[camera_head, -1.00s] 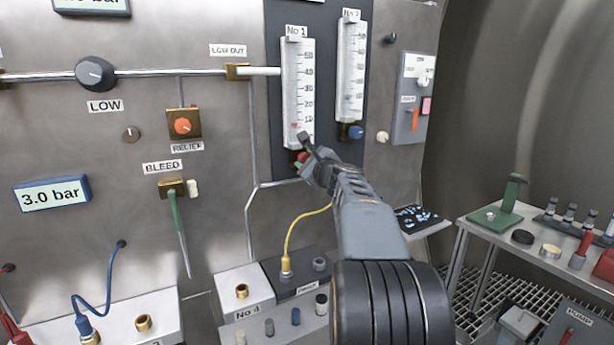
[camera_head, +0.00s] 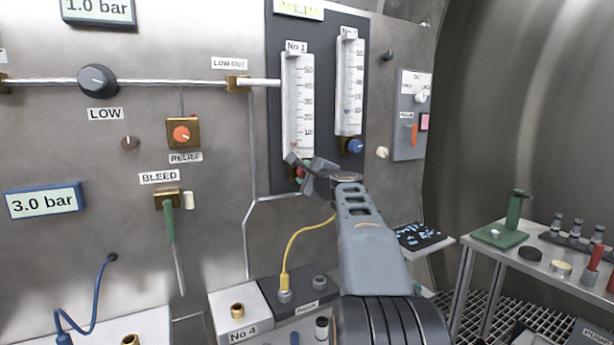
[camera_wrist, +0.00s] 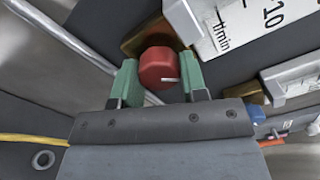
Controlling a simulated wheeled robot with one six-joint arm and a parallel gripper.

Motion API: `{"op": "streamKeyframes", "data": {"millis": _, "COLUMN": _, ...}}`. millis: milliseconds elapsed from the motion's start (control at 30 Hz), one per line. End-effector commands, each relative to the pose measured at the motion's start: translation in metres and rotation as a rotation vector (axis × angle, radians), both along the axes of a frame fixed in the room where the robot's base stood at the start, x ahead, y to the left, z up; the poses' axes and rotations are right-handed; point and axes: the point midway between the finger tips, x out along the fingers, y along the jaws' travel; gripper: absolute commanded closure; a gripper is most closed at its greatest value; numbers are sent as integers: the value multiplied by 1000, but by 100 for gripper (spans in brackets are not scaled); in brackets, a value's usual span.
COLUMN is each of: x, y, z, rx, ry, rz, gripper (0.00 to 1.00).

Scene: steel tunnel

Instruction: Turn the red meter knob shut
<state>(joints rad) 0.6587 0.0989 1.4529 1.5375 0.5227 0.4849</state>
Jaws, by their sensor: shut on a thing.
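The red meter knob (camera_wrist: 159,68) sits on a brass block at the foot of the No 1 flow meter (camera_head: 297,100). In the wrist view the knob lies between the two green finger pads of my gripper (camera_wrist: 159,84). The pads are shut on its sides. In the head view my gripper (camera_head: 301,174) covers most of the knob, and only a small red patch shows. The float in the No 1 tube is too small to read surely.
The No 2 meter (camera_head: 349,85) with its blue knob (camera_head: 355,146) stands just right. A metal pipe runs left of the red knob. A yellow hose (camera_head: 290,245) hangs below. A bench (camera_head: 480,242) with tools stands at the right.

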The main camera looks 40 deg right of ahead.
Motion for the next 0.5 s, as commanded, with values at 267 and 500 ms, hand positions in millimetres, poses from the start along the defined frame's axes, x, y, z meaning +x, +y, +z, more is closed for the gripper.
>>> {"op": "streamKeyframes", "data": {"millis": 267, "x": 0, "y": 0, "z": 0, "rx": 1, "ry": -1, "rz": 1, "gripper": 57}}
{"op": "streamKeyframes", "data": {"millis": 500, "x": 0, "y": 0, "z": 0, "rx": 1, "ry": -1, "rz": 1, "gripper": 35}}
